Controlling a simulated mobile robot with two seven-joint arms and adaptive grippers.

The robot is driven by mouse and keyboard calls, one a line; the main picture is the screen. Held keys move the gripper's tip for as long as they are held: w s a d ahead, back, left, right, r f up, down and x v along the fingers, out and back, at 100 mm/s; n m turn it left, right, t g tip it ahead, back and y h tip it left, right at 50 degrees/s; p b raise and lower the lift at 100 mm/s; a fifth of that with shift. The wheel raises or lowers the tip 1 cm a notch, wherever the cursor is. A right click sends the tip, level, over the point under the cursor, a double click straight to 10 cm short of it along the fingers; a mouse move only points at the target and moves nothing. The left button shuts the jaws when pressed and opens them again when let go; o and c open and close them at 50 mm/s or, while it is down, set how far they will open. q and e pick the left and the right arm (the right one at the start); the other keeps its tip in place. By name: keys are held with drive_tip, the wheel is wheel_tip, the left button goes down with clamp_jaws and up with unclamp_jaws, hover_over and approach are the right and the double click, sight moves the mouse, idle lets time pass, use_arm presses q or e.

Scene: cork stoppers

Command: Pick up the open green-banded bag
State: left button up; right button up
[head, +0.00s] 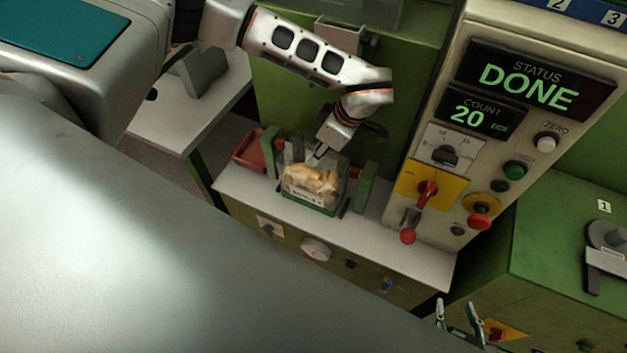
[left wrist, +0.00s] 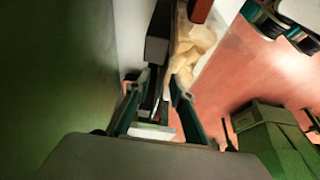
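The clear bag (head: 312,181) of tan corks, with a green band and pale label low on its front, stands upright on the white shelf. Its corks also show beyond the fingertips in the left wrist view (left wrist: 196,48). My left arm reaches down to the bag's top from behind; my left gripper (head: 318,153) is small and partly hidden there. In the left wrist view, its fingers (left wrist: 160,84) are apart, with the bag close ahead; contact cannot be told. My right gripper (head: 456,308) is open and empty at the bottom edge, far from the bag.
Green posts (head: 366,186) flank the bag. A red tray (head: 248,150) sits at its left. The white shelf's front strip (head: 350,229) is clear.

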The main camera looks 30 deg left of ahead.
use_arm(q)
drive_tip(key=shift+f, duration=0.2)
idle(0.3)
clamp_jaws()
drive_tip(key=shift+r, duration=0.15)
